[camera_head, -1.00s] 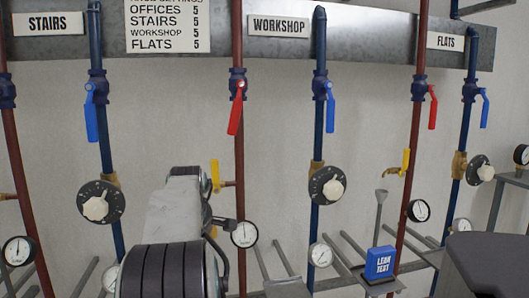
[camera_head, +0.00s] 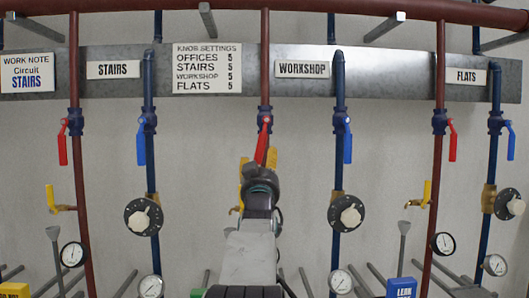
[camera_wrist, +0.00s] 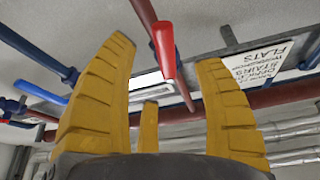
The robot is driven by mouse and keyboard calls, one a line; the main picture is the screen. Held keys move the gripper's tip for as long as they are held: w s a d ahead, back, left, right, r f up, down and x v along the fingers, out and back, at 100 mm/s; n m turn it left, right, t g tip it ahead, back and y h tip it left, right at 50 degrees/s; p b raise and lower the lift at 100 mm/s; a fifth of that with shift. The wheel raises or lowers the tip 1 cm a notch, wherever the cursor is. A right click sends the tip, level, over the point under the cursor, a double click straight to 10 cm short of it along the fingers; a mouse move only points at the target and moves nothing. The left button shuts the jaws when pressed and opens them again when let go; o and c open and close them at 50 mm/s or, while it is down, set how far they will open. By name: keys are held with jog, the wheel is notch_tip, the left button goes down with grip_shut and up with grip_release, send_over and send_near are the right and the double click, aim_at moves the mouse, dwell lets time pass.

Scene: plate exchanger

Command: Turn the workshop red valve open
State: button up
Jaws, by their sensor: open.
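The workshop red valve handle (camera_head: 262,141) is on the red pipe left of the WORKSHOP label (camera_head: 302,68). It hangs down almost along the pipe, its lower end leaning slightly left. My gripper (camera_head: 258,162) is raised at the handle's lower end, its yellow fingers partly hidden behind my wrist.
Another red handle (camera_head: 62,142) and blue handle (camera_head: 141,143) are to the left. A blue LEAK TEST box (camera_head: 401,287) is low at right.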

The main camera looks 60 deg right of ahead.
aim_at(262, 152)
jog(key=shift+w+d+r+m, duration=0.15)
jog(key=shift+d+m, duration=0.1)
jog(key=shift+m, duration=0.45)
jog(key=shift+b+x, duration=0.6)
jog(key=shift+x, duration=0.2)
jog(key=shift+p+x, duration=0.75)
jog(key=shift+x, duration=1.8)
jog(key=shift+c, duration=0.5)
grip_shut()
jog(key=shift+a, duration=0.15)
